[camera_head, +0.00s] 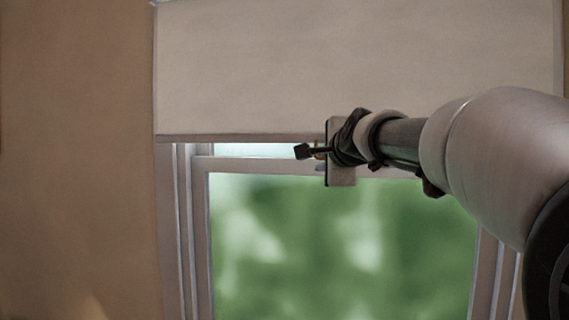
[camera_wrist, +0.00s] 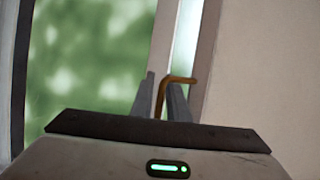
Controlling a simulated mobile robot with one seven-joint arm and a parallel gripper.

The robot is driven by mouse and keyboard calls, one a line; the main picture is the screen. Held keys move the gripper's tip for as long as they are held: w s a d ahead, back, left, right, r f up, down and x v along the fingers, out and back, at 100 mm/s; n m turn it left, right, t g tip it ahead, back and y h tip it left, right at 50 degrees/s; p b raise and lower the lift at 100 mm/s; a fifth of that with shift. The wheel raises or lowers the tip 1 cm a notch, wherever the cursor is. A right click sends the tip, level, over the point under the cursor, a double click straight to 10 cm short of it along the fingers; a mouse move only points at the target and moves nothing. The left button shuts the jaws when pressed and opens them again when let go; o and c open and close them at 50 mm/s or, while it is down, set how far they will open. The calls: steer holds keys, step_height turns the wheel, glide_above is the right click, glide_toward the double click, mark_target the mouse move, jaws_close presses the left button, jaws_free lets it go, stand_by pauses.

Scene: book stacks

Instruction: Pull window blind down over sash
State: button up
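The beige window blind (camera_head: 350,65) hangs over the top of the window, its dark lower edge just above the sash's top rail (camera_head: 255,165). It also shows at the right in the wrist view (camera_wrist: 265,70). A small brass hook-shaped pull (camera_wrist: 162,90) sits by the blind's lower edge. My gripper (camera_head: 312,152) is at that edge, in front of the window. In the wrist view its two fingers (camera_wrist: 161,98) stand apart on either side of the pull's stem, with narrow gaps. Whether a finger touches the pull is unclear.
The green, blurred window pane (camera_head: 340,250) lies below the blind, inside a pale window frame (camera_head: 172,230). A brown wall (camera_head: 75,160) is at the left. The space in front of the lower sash is clear to the left of my arm.

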jaws_close()
stand_by(1.5)
